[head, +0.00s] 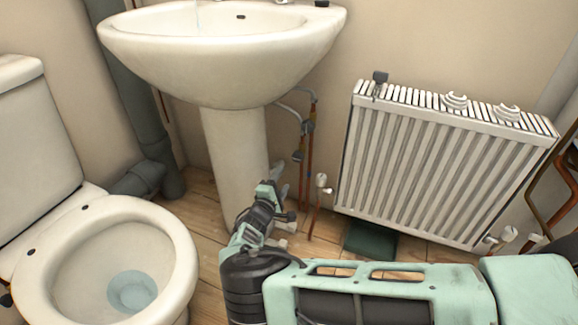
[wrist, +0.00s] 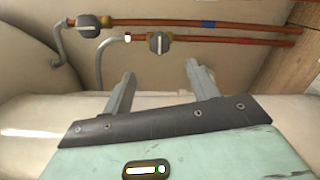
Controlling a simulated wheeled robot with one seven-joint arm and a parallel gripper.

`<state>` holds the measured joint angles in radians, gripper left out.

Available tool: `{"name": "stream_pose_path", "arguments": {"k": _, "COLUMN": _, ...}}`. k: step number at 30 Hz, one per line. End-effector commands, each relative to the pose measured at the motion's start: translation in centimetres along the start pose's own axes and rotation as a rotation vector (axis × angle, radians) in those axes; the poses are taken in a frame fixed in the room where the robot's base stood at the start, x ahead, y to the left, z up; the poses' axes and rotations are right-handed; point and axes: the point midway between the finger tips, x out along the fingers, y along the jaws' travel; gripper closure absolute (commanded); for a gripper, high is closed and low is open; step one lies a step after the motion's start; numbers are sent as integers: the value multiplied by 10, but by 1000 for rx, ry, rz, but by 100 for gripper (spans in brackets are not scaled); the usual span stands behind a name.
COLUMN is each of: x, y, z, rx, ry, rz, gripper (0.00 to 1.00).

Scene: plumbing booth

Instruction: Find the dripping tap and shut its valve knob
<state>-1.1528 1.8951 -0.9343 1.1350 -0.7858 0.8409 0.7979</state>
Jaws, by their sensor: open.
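A thin streak of water (head: 197,14) falls into the white sink (head: 215,50); its tap is above the frame. Under the sink, two copper pipes carry dark valve knobs, one higher (head: 307,126) and one lower (head: 298,157). In the wrist view one grey knob (wrist: 93,31) sits at upper left and another grey knob (wrist: 158,43) lies ahead, between the lines of the fingers. My gripper (head: 284,203) is beside the sink pedestal, below the valves. In the wrist view my gripper (wrist: 160,80) is open and empty, short of both knobs. The knobs' turned positions are unclear.
The sink pedestal (head: 233,150) stands close behind my gripper. A toilet (head: 100,240) is at left, a white radiator (head: 440,165) at right. A blue band (wrist: 208,25) marks one copper pipe.

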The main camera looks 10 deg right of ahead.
Motion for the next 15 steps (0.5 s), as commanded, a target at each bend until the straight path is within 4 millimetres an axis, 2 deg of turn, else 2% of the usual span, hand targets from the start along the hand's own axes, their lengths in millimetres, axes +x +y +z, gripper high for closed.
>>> {"name": "stream_pose_path", "arguments": {"k": 1, "x": -12, "y": 3, "z": 0, "rx": 0, "ry": 3, "rz": 0, "gripper": 41}}
{"name": "stream_pose_path", "arguments": {"k": 6, "x": -38, "y": 1, "z": 0, "rx": 0, "ry": 1, "rz": 0, "gripper": 41}}
{"name": "stream_pose_path", "arguments": {"k": 10, "x": -49, "y": 0, "z": 0, "rx": 0, "ry": 0, "rz": -1, "gripper": 41}}
{"name": "stream_pose_path", "arguments": {"k": 15, "x": -52, "y": -1, "z": 0, "rx": 0, "ry": -1, "rz": -1, "gripper": 41}}
